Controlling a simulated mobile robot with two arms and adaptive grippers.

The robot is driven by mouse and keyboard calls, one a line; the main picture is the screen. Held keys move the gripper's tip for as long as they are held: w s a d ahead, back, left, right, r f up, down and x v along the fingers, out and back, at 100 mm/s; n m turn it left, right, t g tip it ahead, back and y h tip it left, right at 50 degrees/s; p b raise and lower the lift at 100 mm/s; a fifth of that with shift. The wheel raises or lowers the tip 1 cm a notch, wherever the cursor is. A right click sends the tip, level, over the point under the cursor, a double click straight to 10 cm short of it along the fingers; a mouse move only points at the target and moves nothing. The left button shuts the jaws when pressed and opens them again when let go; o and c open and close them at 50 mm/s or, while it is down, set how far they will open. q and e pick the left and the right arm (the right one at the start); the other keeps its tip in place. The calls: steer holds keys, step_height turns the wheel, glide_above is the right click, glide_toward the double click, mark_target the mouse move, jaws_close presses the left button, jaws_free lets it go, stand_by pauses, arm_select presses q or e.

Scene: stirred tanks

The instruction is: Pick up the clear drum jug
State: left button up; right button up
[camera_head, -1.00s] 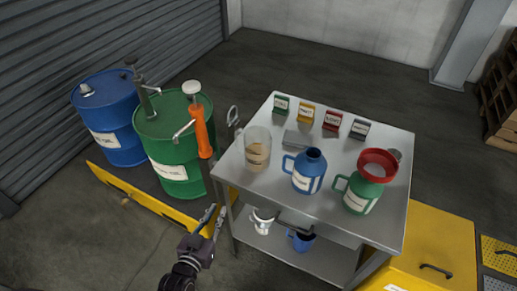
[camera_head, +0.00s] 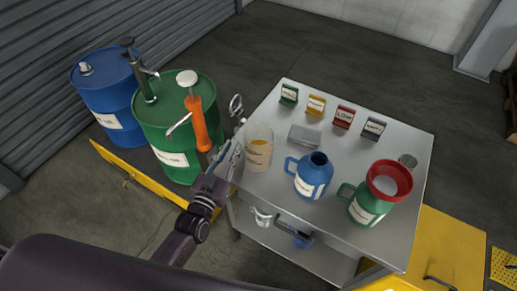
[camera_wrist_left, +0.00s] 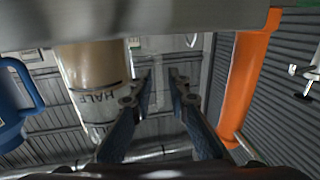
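The clear drum jug (camera_head: 258,148) stands upright at the left edge of the steel table (camera_head: 330,220), with amber liquid in it and a label on its side. In the left wrist view the jug (camera_wrist_left: 95,78) is just left of my fingers, with a "HALF" mark upside down. My left gripper (camera_head: 233,157) is beside the jug at its left, near the handle side. In the wrist view its fingers (camera_wrist_left: 163,73) are apart with a narrow gap. A pale strip shows between them; I cannot tell if it is the jug's handle. My right gripper is out of view.
An orange pump (camera_head: 199,122) on the green drum (camera_head: 174,160) stands close left of my left gripper. A blue jug (camera_head: 314,175) and a green jug with a red funnel (camera_head: 388,180) stand right of the clear jug. Small signs and a grey block (camera_head: 304,136) lie behind.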

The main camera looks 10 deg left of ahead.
mark_target(236, 140)
arm_select(q)
steer(key=w, duration=0.3)
steer(key=shift+w+d+r+p, duration=0.25)
steer(key=shift+w+d+p, duration=0.05)
steer(key=shift+w+d, duration=0.1)
steer(key=shift+w, duration=0.2)
jaws_close()
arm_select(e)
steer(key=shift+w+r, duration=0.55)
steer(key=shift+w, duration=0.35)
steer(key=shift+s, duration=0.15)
